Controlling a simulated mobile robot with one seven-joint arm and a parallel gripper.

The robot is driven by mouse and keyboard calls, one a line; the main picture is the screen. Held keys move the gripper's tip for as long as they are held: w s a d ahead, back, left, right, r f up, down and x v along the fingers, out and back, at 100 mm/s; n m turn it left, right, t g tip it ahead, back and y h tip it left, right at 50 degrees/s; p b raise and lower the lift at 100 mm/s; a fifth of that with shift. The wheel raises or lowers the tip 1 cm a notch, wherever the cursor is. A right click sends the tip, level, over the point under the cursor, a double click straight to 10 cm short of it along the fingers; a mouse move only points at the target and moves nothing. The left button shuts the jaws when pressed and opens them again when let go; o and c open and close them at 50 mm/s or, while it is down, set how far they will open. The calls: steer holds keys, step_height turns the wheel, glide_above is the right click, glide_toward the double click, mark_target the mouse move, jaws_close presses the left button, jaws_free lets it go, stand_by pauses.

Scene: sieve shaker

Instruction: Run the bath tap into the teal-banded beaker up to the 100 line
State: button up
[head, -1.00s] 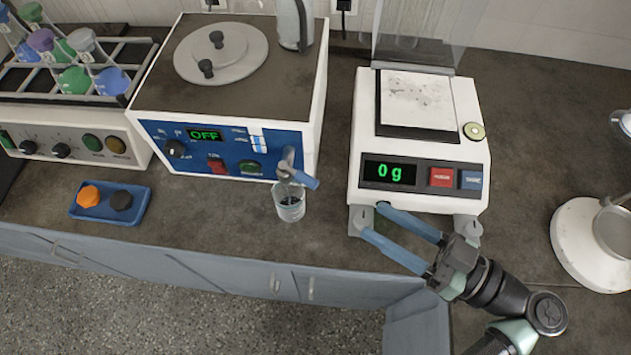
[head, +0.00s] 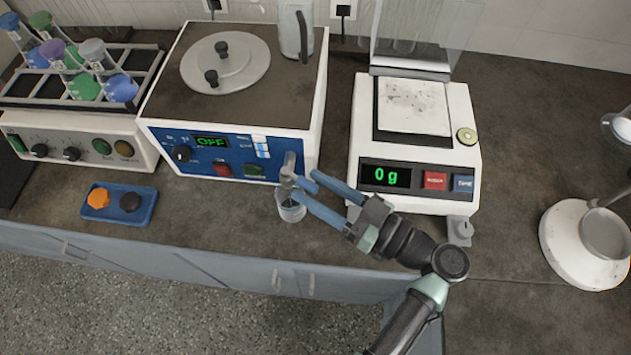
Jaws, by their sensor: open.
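The lower finger hides part of the beaker's upper right.
A balance (head: 418,140) reading 0 g stands right of the bath. A blue tray (head: 120,203) with an orange and a black piece lies at left. The bench's front edge runs close below the beaker.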

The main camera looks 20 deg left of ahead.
steer(key=shift+a, duration=0.15)
steer(key=shift+c, duration=0.3)
jaws_close()
steer(key=shift+w, duration=0.1)
stand_by(1.1)
